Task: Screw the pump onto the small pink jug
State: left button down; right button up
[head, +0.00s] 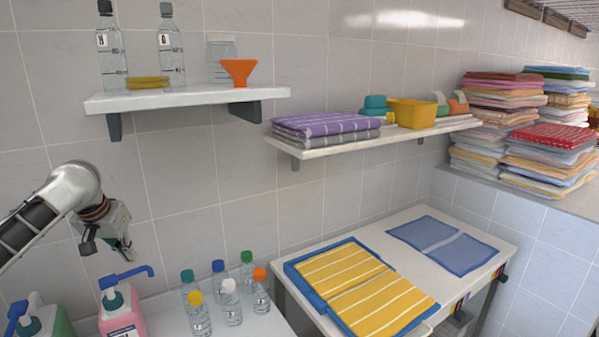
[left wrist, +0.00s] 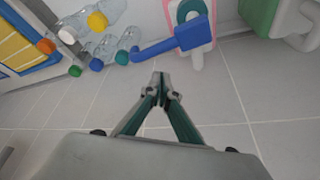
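The small pink jug (head: 122,317) stands at the lower left of the head view, with a white label on its front. A blue pump (head: 128,276) stands upright in its mouth, its nozzle pointing right. I cannot tell how tightly it is screwed on. In the left wrist view the pink jug (left wrist: 198,58) and blue pump (left wrist: 165,46) show at the top, beyond the fingertips. My left gripper (head: 126,255) is above the pump, apart from it. Its fingers (left wrist: 161,78) meet at the tips with nothing visible between them. My right gripper is in neither view.
A green jug (head: 52,322) with a blue pump stands left of the pink jug. Several capped bottles (head: 231,302) stand to the right on the white counter (head: 165,305). A shelf (head: 190,97) with bottles and an orange funnel (head: 239,70) is above.

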aim_at(138, 271)
pick_arm(q)
jog(key=shift+f, duration=0.25)
jog(key=shift+f, duration=1.5)
jog(key=shift+d, duration=0.2)
jog(key=shift+s+d, duration=0.3)
jog(key=shift+d, duration=0.15)
jog(key=shift+s+d, duration=0.1)
jog(key=shift+d, duration=0.05)
jog(key=shift+s+d, duration=0.3)
jog(key=shift+d, duration=0.1)
jog(key=shift+s+d, duration=0.45)
jog(key=shift+s, duration=0.05)
jog(key=shift+s+d, duration=0.1)
dwell(0.4)
